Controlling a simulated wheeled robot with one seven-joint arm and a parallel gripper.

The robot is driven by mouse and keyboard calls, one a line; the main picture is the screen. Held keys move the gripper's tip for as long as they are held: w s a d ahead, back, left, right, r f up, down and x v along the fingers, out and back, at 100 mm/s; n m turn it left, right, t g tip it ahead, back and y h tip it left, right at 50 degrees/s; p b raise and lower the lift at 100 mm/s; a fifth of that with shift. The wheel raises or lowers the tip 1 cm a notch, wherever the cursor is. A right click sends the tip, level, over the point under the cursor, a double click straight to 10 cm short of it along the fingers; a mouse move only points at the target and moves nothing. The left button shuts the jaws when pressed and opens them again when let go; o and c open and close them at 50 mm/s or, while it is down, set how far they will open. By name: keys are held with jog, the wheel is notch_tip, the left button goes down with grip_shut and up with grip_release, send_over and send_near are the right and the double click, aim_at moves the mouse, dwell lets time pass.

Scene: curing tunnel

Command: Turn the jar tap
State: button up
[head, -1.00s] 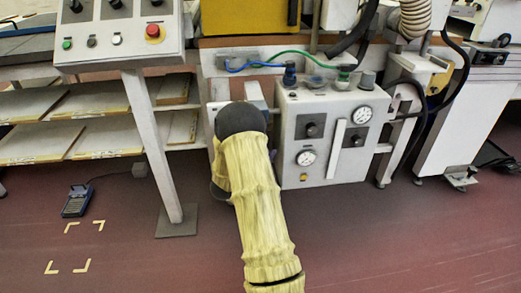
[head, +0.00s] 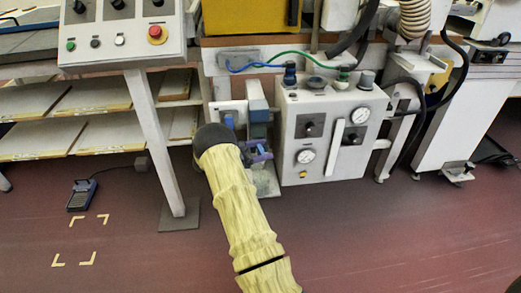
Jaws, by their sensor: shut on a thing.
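My gripper (head: 250,155) is at this spot, shut on the tap, just right of my dark joint. My dark joint and yellow-sleeved arm cover part of the gripper. The tap's exact angle is too small to tell.
The grey control box (head: 330,135) with gauges and knobs stands close on the right. A sloped button panel (head: 122,32) on a slanted leg (head: 155,145) stands on the left. The front floor is clear.

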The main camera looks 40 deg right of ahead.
jog(key=shift+d+r, duration=0.1)
jog(key=shift+d, duration=0.05)
jog(key=o, duration=1)
jog(key=shift+s, duration=0.1)
jog(key=p+v, duration=0.1)
jog(key=v, duration=0.7)
